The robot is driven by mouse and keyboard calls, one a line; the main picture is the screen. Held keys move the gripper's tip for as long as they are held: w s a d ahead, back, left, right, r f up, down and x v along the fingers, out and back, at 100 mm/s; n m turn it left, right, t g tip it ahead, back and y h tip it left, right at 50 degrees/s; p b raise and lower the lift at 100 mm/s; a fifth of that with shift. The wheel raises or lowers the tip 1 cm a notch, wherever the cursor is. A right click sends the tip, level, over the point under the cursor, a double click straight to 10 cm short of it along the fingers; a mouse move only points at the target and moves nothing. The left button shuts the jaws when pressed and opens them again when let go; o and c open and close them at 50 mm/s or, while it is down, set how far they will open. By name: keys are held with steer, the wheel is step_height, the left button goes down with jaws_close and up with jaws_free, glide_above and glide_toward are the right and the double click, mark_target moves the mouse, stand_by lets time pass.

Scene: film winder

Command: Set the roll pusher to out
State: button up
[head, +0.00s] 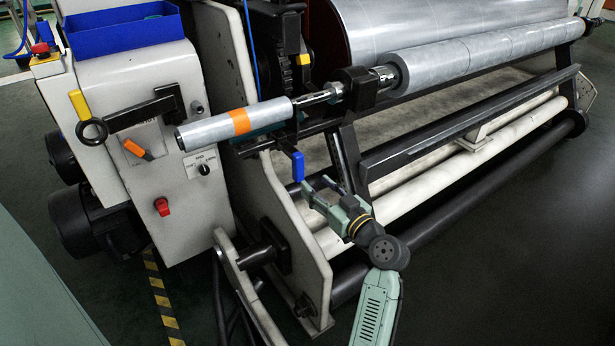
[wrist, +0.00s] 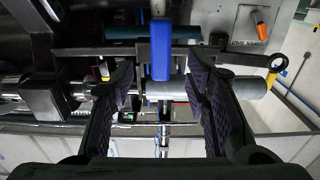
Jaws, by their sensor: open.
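I see no readable label marking the roll pusher. A blue lever handle (head: 298,166) hangs at the machine's near end, below the silver roll with the orange band. My gripper (head: 317,186) is just to its right and slightly below in the head view. In the wrist view the blue handle (wrist: 161,50) lies ahead, between the two dark fingers of my gripper (wrist: 160,74), with space on both sides. The gripper is open and empty. I cannot tell how far the handle is from the fingertips.
The grey panel carries a black knob (head: 204,169), an orange handle (head: 137,149) and a red knob (head: 162,207). A silver roll with an orange band (head: 238,122) sticks out above the blue handle. A white side plate (head: 283,225) stands below left. Dark floor is free at right.

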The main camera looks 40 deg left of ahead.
steer(key=v, duration=0.2)
steer(key=shift+s+d, duration=0.1)
steer(key=shift+d, duration=0.15)
